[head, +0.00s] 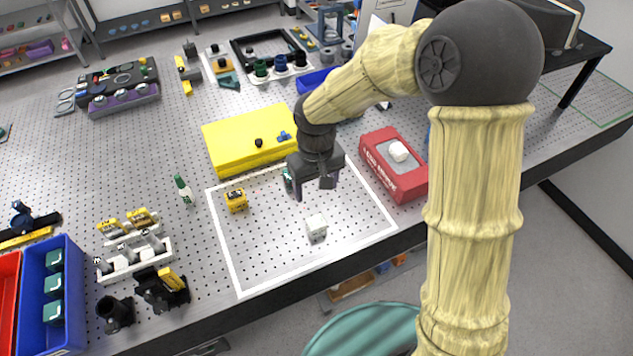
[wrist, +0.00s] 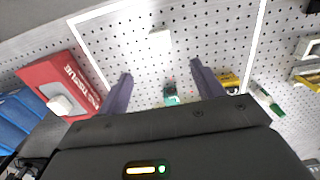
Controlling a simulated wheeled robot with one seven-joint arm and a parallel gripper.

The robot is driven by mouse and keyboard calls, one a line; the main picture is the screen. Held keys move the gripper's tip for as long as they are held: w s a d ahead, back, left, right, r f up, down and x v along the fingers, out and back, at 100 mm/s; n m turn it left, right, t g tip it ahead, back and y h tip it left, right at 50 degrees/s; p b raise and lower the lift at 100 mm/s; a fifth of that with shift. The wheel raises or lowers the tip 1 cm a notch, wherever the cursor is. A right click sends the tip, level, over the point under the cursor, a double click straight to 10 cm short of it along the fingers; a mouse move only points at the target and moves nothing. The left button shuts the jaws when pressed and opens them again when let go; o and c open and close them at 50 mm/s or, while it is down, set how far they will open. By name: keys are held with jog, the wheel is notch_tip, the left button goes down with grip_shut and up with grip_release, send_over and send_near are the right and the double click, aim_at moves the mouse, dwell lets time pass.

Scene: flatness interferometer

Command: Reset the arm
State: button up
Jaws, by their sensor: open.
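My gripper (head: 314,188) hangs open above the white-outlined area of the perforated table (head: 262,243). In the wrist view its two fingers (wrist: 161,72) stand apart, with nothing held between them. A small white block (head: 316,229) stands on the table in front of the gripper; it also shows in the wrist view (wrist: 159,41). A small teal piece (head: 287,180) is partly hidden by the gripper and shows between the fingers' lower parts in the wrist view (wrist: 171,95). A yellow block (head: 236,201) is to the left.
A red tissue box (head: 400,178) stands right of the outline, and a yellow case (head: 228,148) behind it. A green-topped bottle (head: 184,190), a white rack (head: 135,262) and a blue bin (head: 66,300) are at left. Much of the outlined area is clear.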

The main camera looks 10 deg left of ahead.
jog(key=s+d+r+m+t, duration=0.1)
jog(key=s+d+m, duration=0.2)
jog(key=d, duration=0.7)
jog(key=s+d+r+m+t, duration=0.1)
jog(key=s+d, duration=0.4)
jog(key=d, duration=0.6)
jog(key=shift+d+r+m+t, duration=0.25)
jog(key=shift+r+m, duration=0.55)
jog(key=shift+m, duration=0.4)
jog(key=shift+a, duration=0.1)
